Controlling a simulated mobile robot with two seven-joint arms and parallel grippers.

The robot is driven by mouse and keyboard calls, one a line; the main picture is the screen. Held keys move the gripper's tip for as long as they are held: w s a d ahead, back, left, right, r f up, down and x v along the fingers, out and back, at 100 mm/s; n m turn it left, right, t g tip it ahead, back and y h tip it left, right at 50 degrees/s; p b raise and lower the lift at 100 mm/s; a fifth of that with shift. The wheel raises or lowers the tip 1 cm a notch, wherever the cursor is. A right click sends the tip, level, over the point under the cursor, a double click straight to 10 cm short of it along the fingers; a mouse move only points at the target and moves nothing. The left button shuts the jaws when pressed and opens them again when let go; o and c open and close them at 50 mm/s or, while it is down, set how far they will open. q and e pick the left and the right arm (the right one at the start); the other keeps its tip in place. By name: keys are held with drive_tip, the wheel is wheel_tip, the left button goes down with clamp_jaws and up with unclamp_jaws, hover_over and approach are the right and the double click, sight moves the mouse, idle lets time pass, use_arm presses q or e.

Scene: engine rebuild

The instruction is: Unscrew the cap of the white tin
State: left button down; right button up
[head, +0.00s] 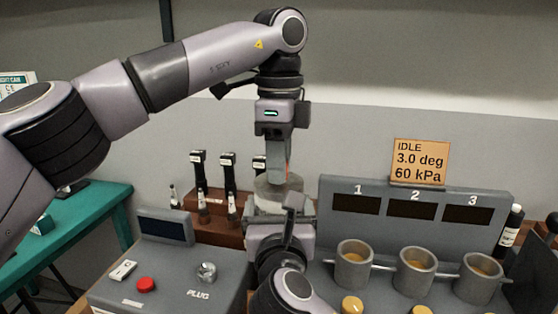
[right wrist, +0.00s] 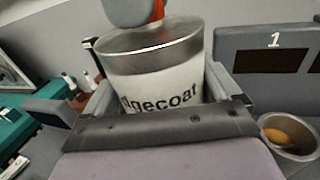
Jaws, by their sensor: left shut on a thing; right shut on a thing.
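The white tin (right wrist: 155,85) stands upright between the fingers of my right gripper (right wrist: 160,98) in the right wrist view. It has a bare metal top rim and dark lettering ending in "gecoat". A grey rounded piece (right wrist: 135,12), apparently the cap, sits above the tin's top, cut off by the picture edge, with a red strip beside it. In the head view my left gripper (head: 280,178) points straight down, shut at the top of the tin.
A grey console with several metal cups (head: 354,266) stands right of my arms. A control box (head: 165,275) with a red button and a knob is at the front left. A brown rack (head: 232,225) with dark-topped tools is behind. A teal table (head: 75,235) stands far left.

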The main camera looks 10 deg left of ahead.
use_arm(q)
drive_tip(key=shift+r, duration=0.15)
drive_tip(key=shift+r, duration=0.95)
drive_tip(key=shift+r, duration=2)
use_arm(e)
drive_tip(key=o, duration=1.8)
drive_tip(key=shift+s, duration=0.1)
